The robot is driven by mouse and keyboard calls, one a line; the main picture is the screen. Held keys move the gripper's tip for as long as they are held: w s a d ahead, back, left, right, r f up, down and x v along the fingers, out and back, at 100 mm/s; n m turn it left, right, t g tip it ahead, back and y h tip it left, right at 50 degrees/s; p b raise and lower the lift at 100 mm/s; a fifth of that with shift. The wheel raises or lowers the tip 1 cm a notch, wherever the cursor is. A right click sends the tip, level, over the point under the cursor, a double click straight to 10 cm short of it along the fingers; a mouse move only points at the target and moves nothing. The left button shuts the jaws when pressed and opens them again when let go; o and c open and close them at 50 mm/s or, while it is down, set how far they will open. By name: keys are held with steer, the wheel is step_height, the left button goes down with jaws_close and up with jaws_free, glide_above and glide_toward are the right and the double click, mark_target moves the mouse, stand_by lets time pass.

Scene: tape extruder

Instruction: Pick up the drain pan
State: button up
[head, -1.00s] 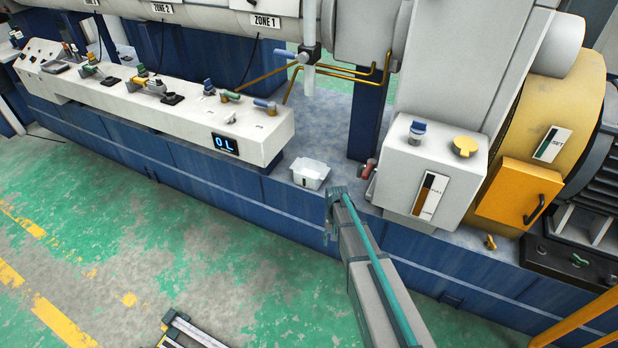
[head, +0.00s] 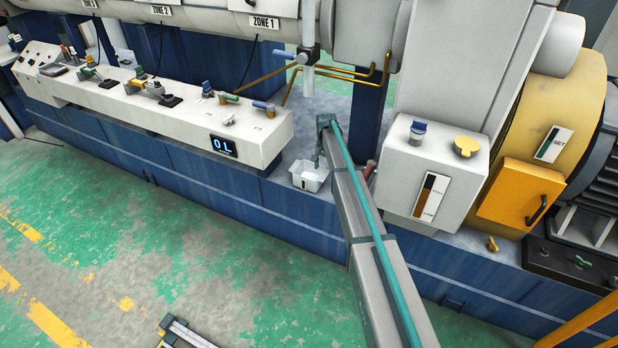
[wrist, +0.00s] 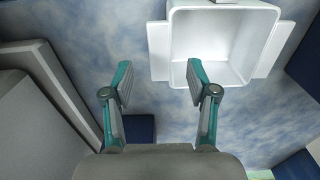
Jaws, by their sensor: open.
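The drain pan is a small white open tub (head: 309,176) with side lips, standing on the blue-grey ledge of the machine. In the wrist view the drain pan (wrist: 218,77) is at the upper right, and I see into its empty inside. My gripper (head: 318,160) is at the pan in the head view, partly hidden by my arm. In the wrist view my gripper (wrist: 157,80) is open, with nothing between its fingers. The right finger overlaps the pan's lower left part in the picture; the left finger lies left of the pan. I cannot tell whether either touches it.
A white control bench (head: 255,140) with valves and a lit display stands left of the pan. A white box with a gauge (head: 437,180) and a red valve (head: 370,169) are to the right. Brass pipes (head: 340,71) run behind.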

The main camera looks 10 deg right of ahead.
mark_target(324, 174)
steer(key=shift+f+p, duration=0.4)
steer(key=shift+f, duration=2.8)
steer(key=shift+r, duration=0.1)
jaws_close()
